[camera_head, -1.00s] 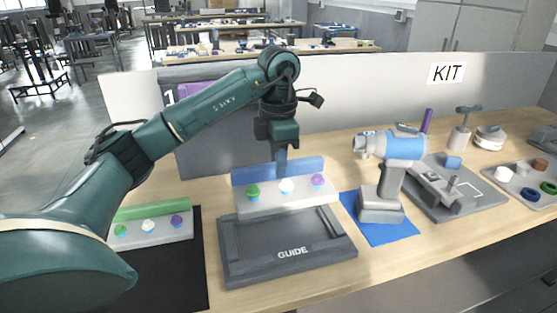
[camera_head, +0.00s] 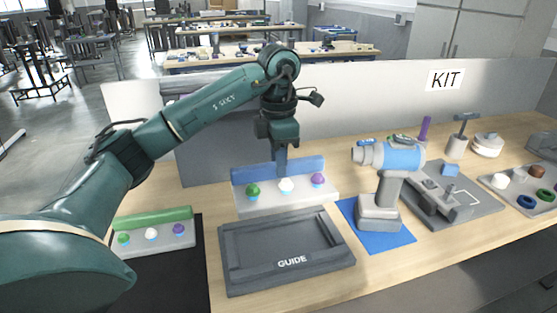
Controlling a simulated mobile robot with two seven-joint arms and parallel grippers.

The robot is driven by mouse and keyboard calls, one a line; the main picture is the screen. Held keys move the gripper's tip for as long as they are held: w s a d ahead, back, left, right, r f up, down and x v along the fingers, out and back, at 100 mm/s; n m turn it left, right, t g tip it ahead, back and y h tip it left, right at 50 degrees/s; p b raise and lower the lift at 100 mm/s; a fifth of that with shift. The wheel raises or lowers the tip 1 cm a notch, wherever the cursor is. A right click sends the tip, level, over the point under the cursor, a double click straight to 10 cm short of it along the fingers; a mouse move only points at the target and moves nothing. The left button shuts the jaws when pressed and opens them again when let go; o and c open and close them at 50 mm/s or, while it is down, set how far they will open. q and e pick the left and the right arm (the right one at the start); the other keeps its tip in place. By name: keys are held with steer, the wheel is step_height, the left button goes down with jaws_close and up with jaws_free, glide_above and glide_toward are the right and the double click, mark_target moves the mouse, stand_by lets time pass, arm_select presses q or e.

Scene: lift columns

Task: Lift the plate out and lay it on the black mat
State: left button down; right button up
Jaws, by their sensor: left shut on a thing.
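A white plate (camera_head: 306,201) has a blue strip along its back and green, white and purple knobs. It is at or just behind the back edge of the grey GUIDE tray (camera_head: 235,277). My left gripper (camera_head: 282,165) points down and is shut on the blue strip. Its fingertips are partly hidden there, and I cannot tell whether the plate is clear of the surface below. The black mat (camera_head: 178,285) lies at the left. A similar plate with a green strip (camera_head: 155,239) lies on its back part. My right gripper is out of view.
A blue and grey drill (camera_head: 390,160) stands on a blue mat (camera_head: 390,238) right of the tray. A grey fixture (camera_head: 470,211) and a tray of small parts (camera_head: 525,205) lie further right. A grey panel rises behind the plate. The mat's front part is bare.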

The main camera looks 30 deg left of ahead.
arm_select(q)
steer(key=shift+r+p, duration=1.15)
steer(key=shift+r, duration=0.5)
steer(key=shift+f, duration=0.1)
